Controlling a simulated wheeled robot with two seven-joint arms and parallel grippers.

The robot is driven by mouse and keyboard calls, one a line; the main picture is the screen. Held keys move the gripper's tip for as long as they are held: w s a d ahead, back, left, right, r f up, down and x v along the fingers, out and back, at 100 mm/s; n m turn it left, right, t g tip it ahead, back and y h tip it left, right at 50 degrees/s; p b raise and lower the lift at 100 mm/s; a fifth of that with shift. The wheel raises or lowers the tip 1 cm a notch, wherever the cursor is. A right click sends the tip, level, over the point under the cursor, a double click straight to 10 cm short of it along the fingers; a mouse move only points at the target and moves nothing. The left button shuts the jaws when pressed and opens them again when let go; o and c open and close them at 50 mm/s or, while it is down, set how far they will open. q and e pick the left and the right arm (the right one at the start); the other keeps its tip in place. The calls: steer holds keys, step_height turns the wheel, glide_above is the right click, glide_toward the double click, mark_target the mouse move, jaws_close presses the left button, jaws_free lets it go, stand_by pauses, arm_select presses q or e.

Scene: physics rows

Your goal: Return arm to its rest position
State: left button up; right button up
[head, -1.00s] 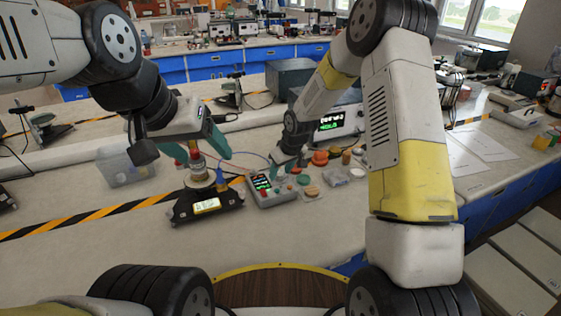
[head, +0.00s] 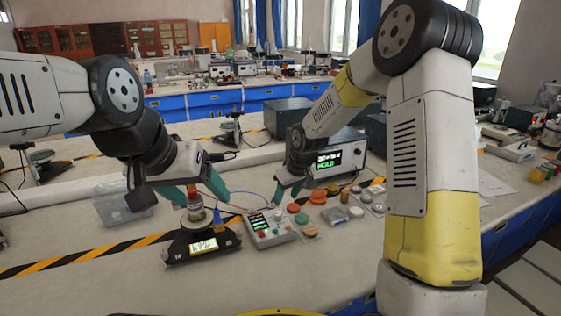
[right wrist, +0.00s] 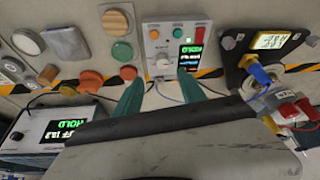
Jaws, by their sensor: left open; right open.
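My left gripper (head: 191,200) has teal fingers and hangs open over the black device with a round metal post and red top (head: 203,245). The red-topped post stands between or just behind its fingers; I cannot tell if they touch. My right gripper (head: 287,194) is above the bench behind the small grey control box (head: 268,229). In the right wrist view its two teal fingers (right wrist: 158,95) are apart with nothing between them, and the control box (right wrist: 176,45) lies beyond their tips. The black device also shows in the right wrist view (right wrist: 235,75).
A meter box reading HOLD (head: 335,158) stands behind my right gripper. Several coloured discs and knobs (head: 318,197) lie right of the control box. A clear plastic bin (head: 124,203) is at left. Black-yellow tape (head: 95,257) crosses the bench. The front left bench is bare.

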steer(key=s+d+r+m+t, duration=0.1)
steer(key=s+d+r, duration=0.3)
steer(key=s+r, duration=0.3)
steer(key=s+d+r+m, duration=0.2)
steer(key=s+d+r, duration=0.25)
steer(key=r, duration=0.35)
steer(key=s+d+r+m, duration=0.1)
steer(key=s+r, duration=0.1)
steer(key=s, duration=0.6)
steer(key=s+d+r+m+t, duration=0.1)
steer(key=s+d+r+m, duration=0.1)
steer(key=s, duration=0.7)
steer(key=shift+s+r, duration=0.15)
steer(key=shift+r, duration=0.45)
